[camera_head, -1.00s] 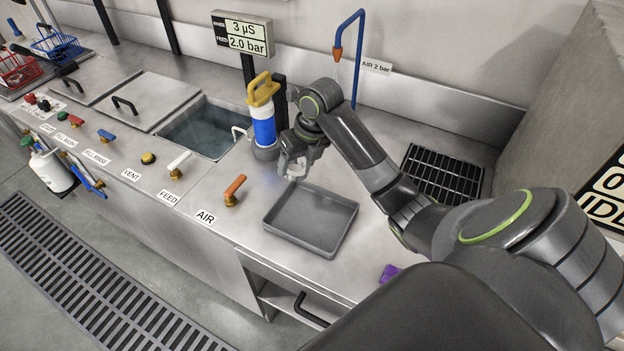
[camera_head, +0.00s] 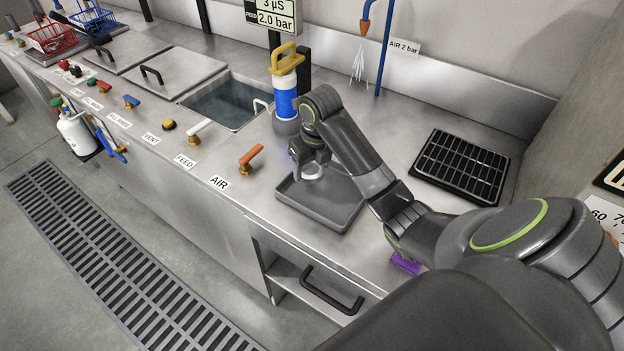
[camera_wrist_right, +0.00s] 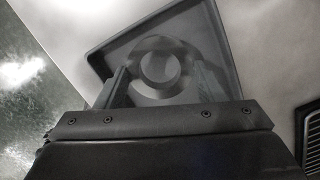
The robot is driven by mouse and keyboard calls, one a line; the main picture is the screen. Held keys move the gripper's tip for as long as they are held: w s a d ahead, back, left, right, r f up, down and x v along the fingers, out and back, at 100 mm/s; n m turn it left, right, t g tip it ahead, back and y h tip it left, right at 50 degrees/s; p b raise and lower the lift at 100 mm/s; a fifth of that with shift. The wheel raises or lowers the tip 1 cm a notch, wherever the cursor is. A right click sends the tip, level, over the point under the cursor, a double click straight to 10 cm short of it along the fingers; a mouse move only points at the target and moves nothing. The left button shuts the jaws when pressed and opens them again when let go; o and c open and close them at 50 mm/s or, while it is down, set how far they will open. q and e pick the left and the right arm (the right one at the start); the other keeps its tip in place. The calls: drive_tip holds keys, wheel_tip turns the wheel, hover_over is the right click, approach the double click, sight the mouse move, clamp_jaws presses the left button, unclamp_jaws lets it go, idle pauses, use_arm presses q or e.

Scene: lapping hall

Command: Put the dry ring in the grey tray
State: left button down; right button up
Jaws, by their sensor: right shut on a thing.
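The grey tray (camera_head: 340,222) is shallow and rectangular and lies on the steel counter in front of the air hose. It also shows in the right wrist view (camera_wrist_right: 222,28). My right gripper (camera_head: 310,168) is over the tray's far left part, pointing down. In the right wrist view its fingers (camera_wrist_right: 160,80) are on either side of a pale grey ring (camera_wrist_right: 143,66), shut on it, with the tray behind. The ring also shows below the gripper in the head view (camera_head: 313,173); whether it touches the tray floor I cannot tell. My left gripper is out of view.
An orange AIR valve (camera_head: 251,157) stands left of the tray. A blue and white cylinder with a yellow handle (camera_head: 285,95) stands behind it, beside an open water basin (camera_head: 225,102). A black grate (camera_head: 462,167) lies to the right. A purple item (camera_head: 405,263) is partly hidden by my arm.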

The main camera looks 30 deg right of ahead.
sight(312, 176)
wheel_tip(312, 176, down, 3)
drive_tip(key=shift+f, duration=0.2)
drive_tip(key=shift+f, duration=0.2)
drive_tip(key=o, duration=1.2)
